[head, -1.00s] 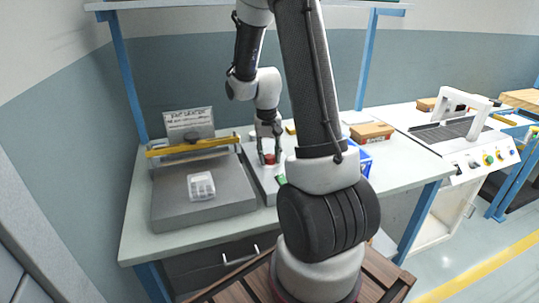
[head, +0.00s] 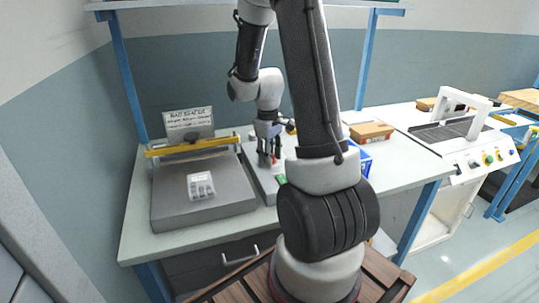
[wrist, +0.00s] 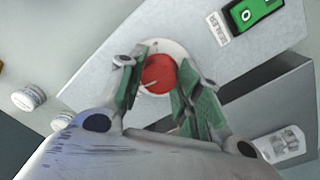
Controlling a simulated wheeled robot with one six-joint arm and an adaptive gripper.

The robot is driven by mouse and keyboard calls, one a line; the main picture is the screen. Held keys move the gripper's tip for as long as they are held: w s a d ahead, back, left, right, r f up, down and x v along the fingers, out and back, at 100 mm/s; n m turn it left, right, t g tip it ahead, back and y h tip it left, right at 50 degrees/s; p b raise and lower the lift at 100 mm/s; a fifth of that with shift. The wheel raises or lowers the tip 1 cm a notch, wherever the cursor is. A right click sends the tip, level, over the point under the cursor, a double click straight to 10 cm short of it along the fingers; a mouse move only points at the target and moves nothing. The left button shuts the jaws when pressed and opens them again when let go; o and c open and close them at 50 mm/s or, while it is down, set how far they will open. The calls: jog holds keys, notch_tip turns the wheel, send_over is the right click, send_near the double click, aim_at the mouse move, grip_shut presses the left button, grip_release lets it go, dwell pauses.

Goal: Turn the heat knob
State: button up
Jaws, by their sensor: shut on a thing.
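The heat knob is a round red knob (wrist: 158,74) on a white disc, on top of a light grey control box (wrist: 95,70). A short pale line shows on its face. My gripper (wrist: 160,88) has its green-padded fingers on either side of the knob and is shut on it. In the head view, my gripper (head: 270,157) points down at the box on the bench, and the fingers hide most of the knob.
A green switch (wrist: 255,10) with a "SEALER" label sits on the same box. Left of the box in the head view is a grey sealer block (head: 205,207) with a yellow bar (head: 195,146) and a blister pack (head: 201,186). A cardboard box (head: 371,131) stands at right.

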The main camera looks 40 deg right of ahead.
jog(key=shift+n, duration=1.1)
jog(key=o, duration=1)
jog(key=shift+o, duration=0.2)
notch_tip(320, 180, up, 12)
jog(key=shift+s+a, duration=0.15)
jog(key=shift+a, duration=0.1)
